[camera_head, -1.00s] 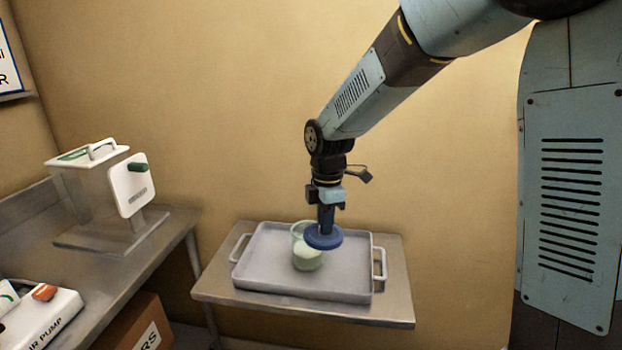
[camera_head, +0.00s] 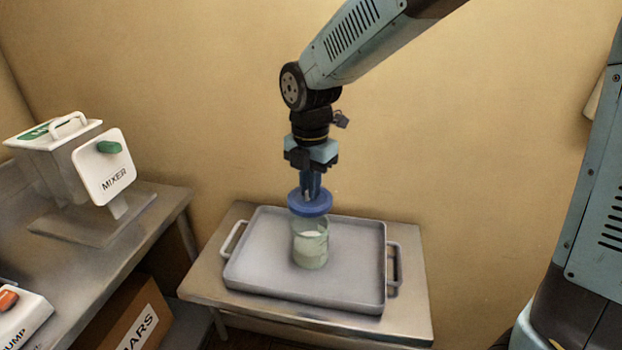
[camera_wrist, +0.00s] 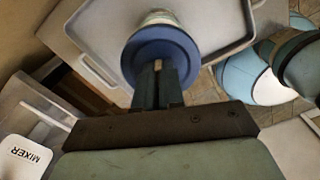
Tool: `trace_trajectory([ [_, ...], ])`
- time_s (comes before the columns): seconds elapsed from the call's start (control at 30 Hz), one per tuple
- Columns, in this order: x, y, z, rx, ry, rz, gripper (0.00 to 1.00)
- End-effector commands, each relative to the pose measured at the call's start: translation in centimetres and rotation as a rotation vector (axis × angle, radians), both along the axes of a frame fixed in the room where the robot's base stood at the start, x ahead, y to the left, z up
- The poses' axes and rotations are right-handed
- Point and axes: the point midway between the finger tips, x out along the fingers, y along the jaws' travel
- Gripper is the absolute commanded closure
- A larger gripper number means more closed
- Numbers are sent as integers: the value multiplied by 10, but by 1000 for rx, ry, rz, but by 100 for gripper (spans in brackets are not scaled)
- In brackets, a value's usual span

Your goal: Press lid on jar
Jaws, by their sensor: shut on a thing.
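A clear glass jar (camera_head: 311,249) with pale contents stands upright on the grey tray (camera_head: 250,274). My gripper (camera_head: 309,193) points down and is shut on a round blue lid (camera_head: 322,208). In the head view the lid is right above the jar's mouth and overlaps its rim; I cannot tell whether they touch. In the wrist view the lid (camera_wrist: 146,56) covers most of the jar (camera_wrist: 158,17), whose edge shows just beyond it. The lid looks roughly level.
The tray has raised walls and side handles and sits on a small metal table (camera_head: 412,320). A mixer (camera_head: 103,165) stands on the bench at left. A cardboard box (camera_head: 140,318) is below, and part of a pump (camera_head: 20,318) shows at the lower left.

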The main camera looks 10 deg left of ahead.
Motion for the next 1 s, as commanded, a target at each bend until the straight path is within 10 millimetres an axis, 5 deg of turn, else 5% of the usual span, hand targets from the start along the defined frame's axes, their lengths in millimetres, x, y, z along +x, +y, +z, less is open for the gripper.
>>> trace_trajectory([
  [0.5, 1, 0, -41, 0, 1, -3, 100],
  [1.0, 1, 0, -55, 0, 0, -4, 100],
])
